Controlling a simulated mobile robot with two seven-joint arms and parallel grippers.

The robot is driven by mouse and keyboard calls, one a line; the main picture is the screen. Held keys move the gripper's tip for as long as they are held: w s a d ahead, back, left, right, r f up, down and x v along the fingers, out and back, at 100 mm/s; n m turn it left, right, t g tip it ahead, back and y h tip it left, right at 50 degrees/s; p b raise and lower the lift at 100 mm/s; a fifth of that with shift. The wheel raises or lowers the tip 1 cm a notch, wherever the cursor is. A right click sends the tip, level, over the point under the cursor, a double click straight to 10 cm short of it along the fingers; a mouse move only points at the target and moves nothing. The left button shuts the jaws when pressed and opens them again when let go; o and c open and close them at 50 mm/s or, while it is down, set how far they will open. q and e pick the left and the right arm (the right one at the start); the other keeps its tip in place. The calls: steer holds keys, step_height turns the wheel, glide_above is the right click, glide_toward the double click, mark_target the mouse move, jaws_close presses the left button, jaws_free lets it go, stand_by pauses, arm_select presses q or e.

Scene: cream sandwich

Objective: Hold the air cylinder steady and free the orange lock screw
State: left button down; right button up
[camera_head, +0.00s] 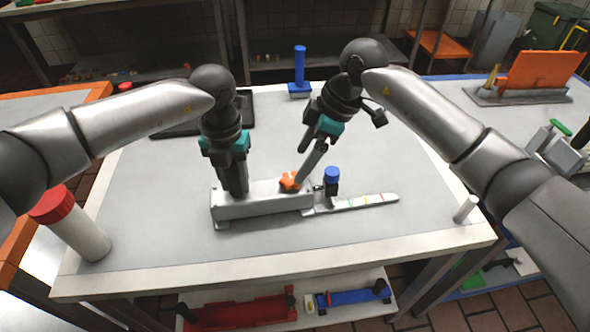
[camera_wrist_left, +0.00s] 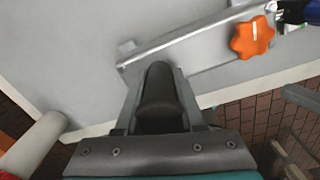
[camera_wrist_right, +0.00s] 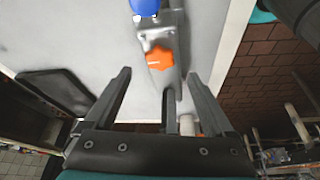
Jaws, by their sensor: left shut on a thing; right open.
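The air cylinder (camera_head: 265,208) is a long grey metal body lying on the table, with a flat scaled bar (camera_head: 362,202) at its right end. The orange lock screw (camera_head: 289,181) is a lobed knob with a white mark on the body; it also shows in the left wrist view (camera_wrist_left: 252,38) and right wrist view (camera_wrist_right: 159,58). My left gripper (camera_head: 235,191) points down and is shut on the body's left part; its fingers hide the contact. My right gripper (camera_head: 306,162) is open and empty, tilted beside the screw; the screw shows beyond and between its fingertips.
A blue-topped black knob (camera_head: 332,174) stands just right of the screw. A red-capped white cylinder (camera_head: 85,228) is at the table's left, a small white peg (camera_head: 465,209) at the right. A blue stand (camera_head: 299,75) and a dark tray (camera_head: 180,122) are behind. The front table strip is clear.

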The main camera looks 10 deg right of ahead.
mark_target(291, 178)
steer(key=x, duration=0.5)
steer(key=c, duration=1.4)
